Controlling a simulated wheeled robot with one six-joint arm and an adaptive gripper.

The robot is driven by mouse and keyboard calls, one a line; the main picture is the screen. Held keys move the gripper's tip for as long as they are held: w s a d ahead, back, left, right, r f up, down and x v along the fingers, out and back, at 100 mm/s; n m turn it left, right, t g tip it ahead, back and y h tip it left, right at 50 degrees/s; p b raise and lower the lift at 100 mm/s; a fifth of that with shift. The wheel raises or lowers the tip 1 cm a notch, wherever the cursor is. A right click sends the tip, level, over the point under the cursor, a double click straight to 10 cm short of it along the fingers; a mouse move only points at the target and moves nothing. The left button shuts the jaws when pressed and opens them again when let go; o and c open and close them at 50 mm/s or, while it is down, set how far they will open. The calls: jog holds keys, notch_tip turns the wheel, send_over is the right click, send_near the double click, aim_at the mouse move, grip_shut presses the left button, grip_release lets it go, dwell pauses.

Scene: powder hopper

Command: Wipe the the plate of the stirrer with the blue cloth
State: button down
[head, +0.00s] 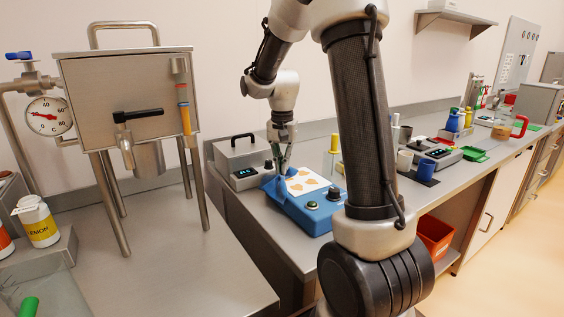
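The stirrer (311,216) is a blue box on the bench, with a knob and a button on its front. Its white plate (299,182) carries several orange-brown stains. My gripper (284,170) points down at the plate's left edge. Its fingers look closed on the blue cloth (273,186), a crumpled blue patch beside the plate's left side. The cloth's colour is close to the stirrer's body, so its outline and whether it touches the plate are hard to tell. My arm hides part of the bench to the right.
A grey device with a display (242,164) stands just left of the stirrer. A steel hopper (128,95) on legs stands at the left with a gauge. A yellow-capped bottle (334,148) is close behind the stirrer. More labware fills the bench to the right.

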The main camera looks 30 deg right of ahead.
aim_at(282, 180)
jog(key=c, duration=0.6)
grip_release()
jog(key=shift+c, duration=0.2)
jog(key=shift+f, duration=0.1)
jog(key=shift+f, duration=1.4)
jog(key=c, duration=0.6)
jog(key=shift+s, duration=0.1)
jog(key=shift+c, duration=0.6)
